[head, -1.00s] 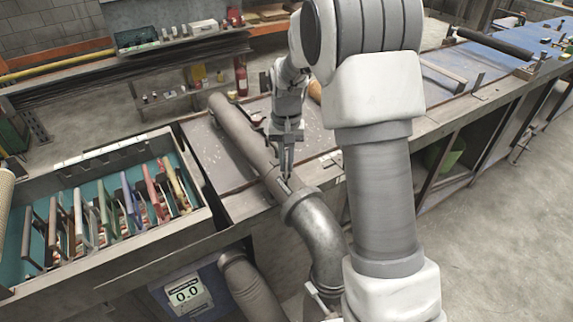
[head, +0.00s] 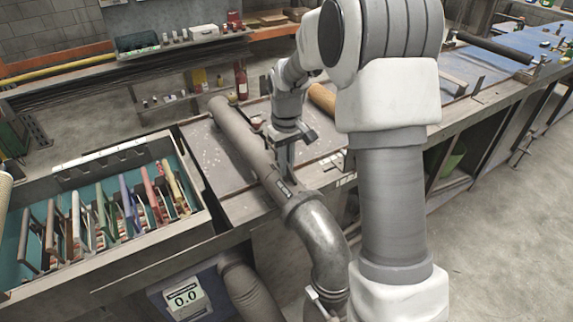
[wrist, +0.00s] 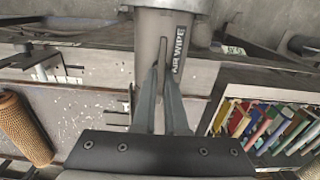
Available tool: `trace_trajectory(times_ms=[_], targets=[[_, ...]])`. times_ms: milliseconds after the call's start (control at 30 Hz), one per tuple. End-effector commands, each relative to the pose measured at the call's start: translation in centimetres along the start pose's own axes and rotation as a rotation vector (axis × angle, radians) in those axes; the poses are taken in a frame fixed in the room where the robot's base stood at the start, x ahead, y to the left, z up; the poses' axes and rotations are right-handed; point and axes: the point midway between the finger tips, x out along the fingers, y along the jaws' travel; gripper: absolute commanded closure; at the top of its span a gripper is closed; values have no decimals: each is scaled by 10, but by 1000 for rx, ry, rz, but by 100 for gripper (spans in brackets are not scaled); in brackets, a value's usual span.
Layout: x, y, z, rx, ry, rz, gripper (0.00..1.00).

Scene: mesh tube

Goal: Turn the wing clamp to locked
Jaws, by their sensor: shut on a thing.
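The grey metal tube (head: 240,135) runs across the bench and ends at a collar and a bent pipe (head: 322,235). My gripper (head: 284,172) points down onto the tube, just short of the collar. In the wrist view its two fingers (wrist: 162,72) are close together over the tube, shut on a thin grey upright piece (wrist: 162,45) that looks like the wing of the clamp. A dark label reading "AIR WIPE" (wrist: 179,50) is beside it on the tube. The clamp's body and any lock mark are too small or hidden to tell.
A tray (head: 100,262) of several coloured-handled tools stands at left. A tan roll (head: 322,97) lies on the bench behind my gripper. A display reading 0.0 (head: 184,299) is below the bench. The bench top (head: 240,205) left of the tube is clear.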

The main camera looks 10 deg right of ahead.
Motion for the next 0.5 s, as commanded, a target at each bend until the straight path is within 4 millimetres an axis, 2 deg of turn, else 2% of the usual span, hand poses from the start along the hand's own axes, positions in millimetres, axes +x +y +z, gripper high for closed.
trace_trajectory(times_ms=[400,433,500], targets=[[-1,0,-1,-9,2,2,100],[-1,0,-1,-9,2,2,85],[-1,0,-1,-9,2,2,72]])
